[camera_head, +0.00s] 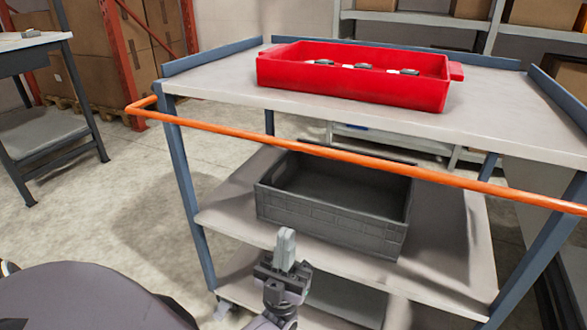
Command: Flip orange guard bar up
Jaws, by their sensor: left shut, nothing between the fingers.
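The orange guard bar (350,157) runs across the front of the cart, below the level of its top shelf (220,85). Its left end bends back to the cart's left front post, and its right end runs to the right edge of the view. My left gripper (285,242) points up at the bottom middle, in front of the cart. It shows lower in the picture than the bar, with a visible gap between them. Its fingers are together and hold nothing. My right gripper is not in view.
A red tray (350,88) with several small items sits on the top shelf. A grey crate (325,215) stands on the middle shelf. A dark-framed table (30,40) stands at the left, near stacked cardboard boxes (95,75). Floor (130,190) is clear left of the cart.

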